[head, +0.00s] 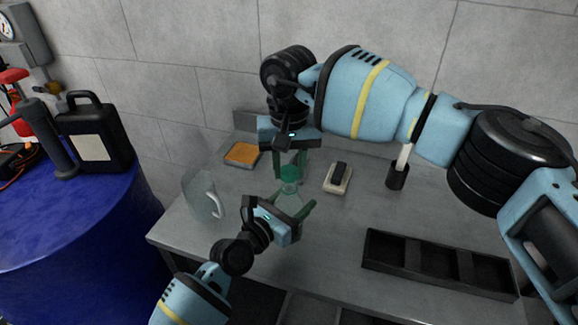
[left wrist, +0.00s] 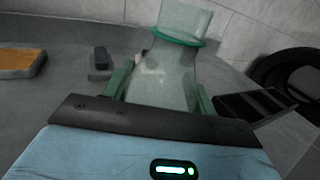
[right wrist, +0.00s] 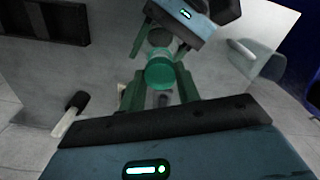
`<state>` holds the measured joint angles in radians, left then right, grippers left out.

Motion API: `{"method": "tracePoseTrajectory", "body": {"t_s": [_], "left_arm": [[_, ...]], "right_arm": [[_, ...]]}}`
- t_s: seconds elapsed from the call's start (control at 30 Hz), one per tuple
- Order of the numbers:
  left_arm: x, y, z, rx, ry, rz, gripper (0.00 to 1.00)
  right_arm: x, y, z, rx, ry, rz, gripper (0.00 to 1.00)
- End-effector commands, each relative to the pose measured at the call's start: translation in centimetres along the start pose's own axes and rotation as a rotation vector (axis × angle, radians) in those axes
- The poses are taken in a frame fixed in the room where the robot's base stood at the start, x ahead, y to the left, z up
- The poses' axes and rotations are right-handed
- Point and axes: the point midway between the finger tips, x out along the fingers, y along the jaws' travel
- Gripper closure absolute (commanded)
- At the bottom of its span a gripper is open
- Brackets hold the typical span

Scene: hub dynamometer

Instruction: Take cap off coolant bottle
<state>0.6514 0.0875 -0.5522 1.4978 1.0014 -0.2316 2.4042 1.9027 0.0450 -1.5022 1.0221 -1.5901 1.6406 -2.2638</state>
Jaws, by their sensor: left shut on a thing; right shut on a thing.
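The coolant bottle (head: 290,198) is translucent pale green and stands roughly upright on the grey table. My left gripper (head: 290,208) is shut on its body from the near side. The bottle's shoulder and its neck with a green ring also show in the left wrist view (left wrist: 170,75). The green cap (head: 290,172) is at the top of the bottle, between the fingers of my right gripper (head: 291,166), which is shut on it from above. In the right wrist view the cap (right wrist: 160,71) sits between the fingertips. I cannot tell whether cap and neck touch.
A clear jug (head: 203,197) stands left of the bottle. An orange pad (head: 241,154) lies behind, and a pale block with a dark top (head: 338,178) lies to the right. A black divided tray (head: 438,262) is at front right. A black jerrycan (head: 95,140) stands on a blue drum (head: 75,215).

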Motion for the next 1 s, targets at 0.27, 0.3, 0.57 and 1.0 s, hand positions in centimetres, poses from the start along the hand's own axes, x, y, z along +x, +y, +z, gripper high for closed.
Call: {"method": "tracePoseTrajectory", "body": {"t_s": [0.27, 0.3, 0.57, 1.0], "left_arm": [[0.0, 0.0, -0.1, 0.000, 0.001, 0.000, 1.00], [0.0, 0.0, -0.1, 0.000, 0.001, 0.000, 1.00], [0.0, 0.0, -0.1, 0.000, 0.001, 0.000, 0.40], [-0.1, 0.0, 0.0, 0.000, 0.000, 0.000, 0.18]], "right_arm": [[-3.2, 0.0, -0.1, 0.000, 0.003, -0.001, 0.95], [-3.4, 0.0, 0.0, 0.000, 0.003, -0.001, 0.95], [-3.5, 0.0, 0.0, 0.000, 0.001, -0.001, 0.95], [-3.5, 0.0, 0.0, 0.000, 0.001, -0.001, 0.95]]}}
